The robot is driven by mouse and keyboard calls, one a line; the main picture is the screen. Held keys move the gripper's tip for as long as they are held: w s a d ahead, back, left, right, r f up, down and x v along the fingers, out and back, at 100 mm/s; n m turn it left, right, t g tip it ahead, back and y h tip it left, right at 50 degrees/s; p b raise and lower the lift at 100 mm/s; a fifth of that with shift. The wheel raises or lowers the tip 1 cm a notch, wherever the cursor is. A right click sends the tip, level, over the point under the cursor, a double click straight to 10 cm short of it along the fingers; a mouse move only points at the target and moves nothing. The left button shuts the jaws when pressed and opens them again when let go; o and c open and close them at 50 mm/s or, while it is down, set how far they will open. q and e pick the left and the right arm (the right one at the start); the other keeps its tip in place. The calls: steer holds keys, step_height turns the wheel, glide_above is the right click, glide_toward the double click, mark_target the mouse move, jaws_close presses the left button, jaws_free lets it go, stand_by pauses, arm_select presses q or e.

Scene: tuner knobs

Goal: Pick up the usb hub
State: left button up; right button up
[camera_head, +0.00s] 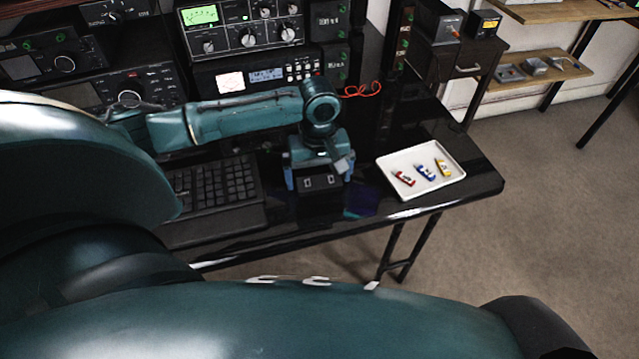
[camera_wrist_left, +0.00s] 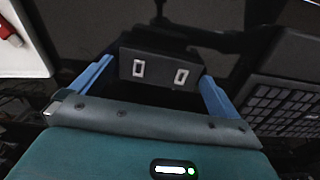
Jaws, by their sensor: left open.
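The usb hub (camera_head: 321,183) is a small black box with two light-rimmed ports, at the front part of the black desk, right of the keyboard. It also shows in the left wrist view (camera_wrist_left: 160,70), upper middle, with both ports facing the camera. My left gripper (camera_head: 318,180) is open over the hub, with one blue finger on each side of it. In the wrist view the two blue fingers (camera_wrist_left: 158,80) flank the hub's sides; whether they touch it I cannot tell. My right gripper is not in view.
A white tray (camera_head: 399,160) with small red, blue and yellow items stands right of the hub. A black keyboard (camera_head: 213,187) lies to the left. Radio equipment (camera_head: 243,32) stands behind my arm. A red cable (camera_head: 362,90) lies at the back. The desk's front edge is close.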

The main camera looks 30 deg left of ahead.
arm_select(q)
steer(key=shift+c, duration=0.4)
steer(key=c, duration=0.7)
